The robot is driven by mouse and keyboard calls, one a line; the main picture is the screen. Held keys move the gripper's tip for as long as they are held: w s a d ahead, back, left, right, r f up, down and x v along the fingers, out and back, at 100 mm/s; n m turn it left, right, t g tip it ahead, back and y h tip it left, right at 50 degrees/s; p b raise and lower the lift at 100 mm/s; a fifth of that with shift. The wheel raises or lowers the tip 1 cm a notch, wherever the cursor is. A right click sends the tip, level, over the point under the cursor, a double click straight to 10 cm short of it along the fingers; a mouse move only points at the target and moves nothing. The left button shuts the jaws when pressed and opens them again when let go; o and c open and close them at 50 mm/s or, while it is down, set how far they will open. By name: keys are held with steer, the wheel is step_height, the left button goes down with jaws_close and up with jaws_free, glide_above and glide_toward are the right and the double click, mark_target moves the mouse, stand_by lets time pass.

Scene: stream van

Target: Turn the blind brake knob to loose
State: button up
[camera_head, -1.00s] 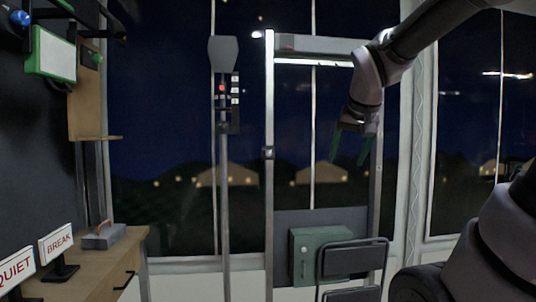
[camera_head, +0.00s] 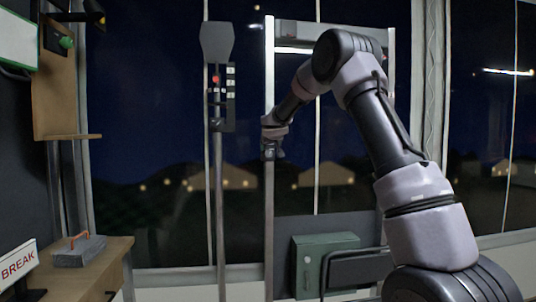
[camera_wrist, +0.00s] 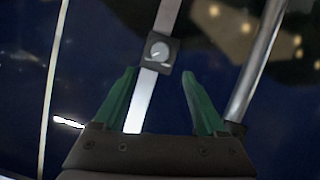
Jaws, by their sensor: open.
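A small round grey knob (camera_wrist: 159,52) with a pale pointer line sits on a dark square plate in the wrist view. The plate is mounted on a pale metal strip. In the head view, a small dark fitting shows on the upright metal post (camera_head: 269,210), right by my gripper (camera_head: 274,146); the knob's face cannot be made out there. My gripper also shows in the wrist view (camera_wrist: 160,88), its green fingers open and empty. The knob lies just beyond the fingertips, roughly centred between them, and looks untouched. The pointer's setting is too small to read.
A thin stand with a paddle-shaped top (camera_head: 216,42) and a button panel (camera_head: 230,97) stands left of the post. A green cabinet (camera_head: 318,262) is low behind it. A wooden desk (camera_head: 105,257) with a BREAK sign (camera_head: 18,265) is at left.

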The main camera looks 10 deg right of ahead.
mark_target(269, 153)
steer(key=x, duration=1)
steer(key=shift+w+f, duration=0.15)
steer(key=shift+w, duration=0.15)
jaws_close()
